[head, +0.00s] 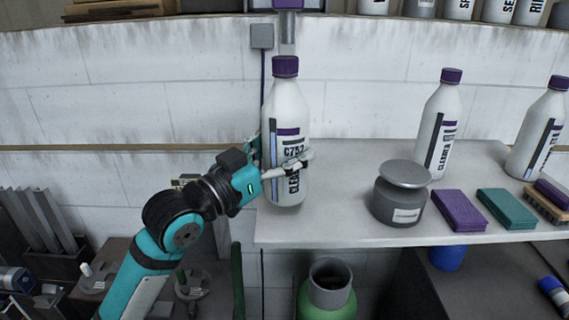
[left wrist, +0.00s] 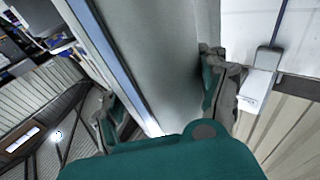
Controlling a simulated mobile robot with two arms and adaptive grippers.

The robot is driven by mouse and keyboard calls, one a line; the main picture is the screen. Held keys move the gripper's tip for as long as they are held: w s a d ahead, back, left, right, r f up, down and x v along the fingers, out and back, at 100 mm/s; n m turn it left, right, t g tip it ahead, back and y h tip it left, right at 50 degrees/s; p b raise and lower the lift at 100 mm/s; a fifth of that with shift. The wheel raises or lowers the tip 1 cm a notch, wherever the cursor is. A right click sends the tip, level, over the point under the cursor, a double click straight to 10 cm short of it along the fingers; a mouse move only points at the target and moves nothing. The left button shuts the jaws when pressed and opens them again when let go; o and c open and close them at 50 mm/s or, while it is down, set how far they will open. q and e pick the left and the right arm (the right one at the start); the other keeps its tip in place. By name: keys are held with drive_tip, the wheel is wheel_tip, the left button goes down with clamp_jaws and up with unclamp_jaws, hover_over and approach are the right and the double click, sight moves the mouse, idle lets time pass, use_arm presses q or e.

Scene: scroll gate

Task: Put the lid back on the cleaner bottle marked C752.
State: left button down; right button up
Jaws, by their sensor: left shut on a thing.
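The white cleaner bottle marked C752 (head: 288,112) is upright at the left end of the grey shelf (head: 335,220). A purple lid (head: 285,67) sits on its top. My left gripper (head: 284,168) is shut around the bottle's lower body, partly covering the label. In the left wrist view the bottle (left wrist: 165,55) fills the space between the two fingers (left wrist: 165,105). I cannot tell whether its base touches the shelf. My right gripper is not in view.
A grey jar (head: 398,205) with a wide grey top (head: 405,174) stands right of the bottle. Purple (head: 459,210) and teal (head: 506,208) blocks and a brush (head: 549,200) lie farther right. Two purple-capped bottles (head: 439,125) (head: 540,130) stand behind. A green container (head: 328,292) is below the shelf.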

use_arm(q)
drive_tip(key=shift+s+r, duration=0.1)
drive_tip(key=shift+r, duration=0.05)
wheel_tip(320, 180, down, 3)
drive_tip(key=shift+f+p, duration=0.2)
drive_tip(key=shift+p, duration=0.35)
drive_tip(key=shift+f, duration=0.1)
drive_tip(key=shift+f, duration=0.15)
unclamp_jaws()
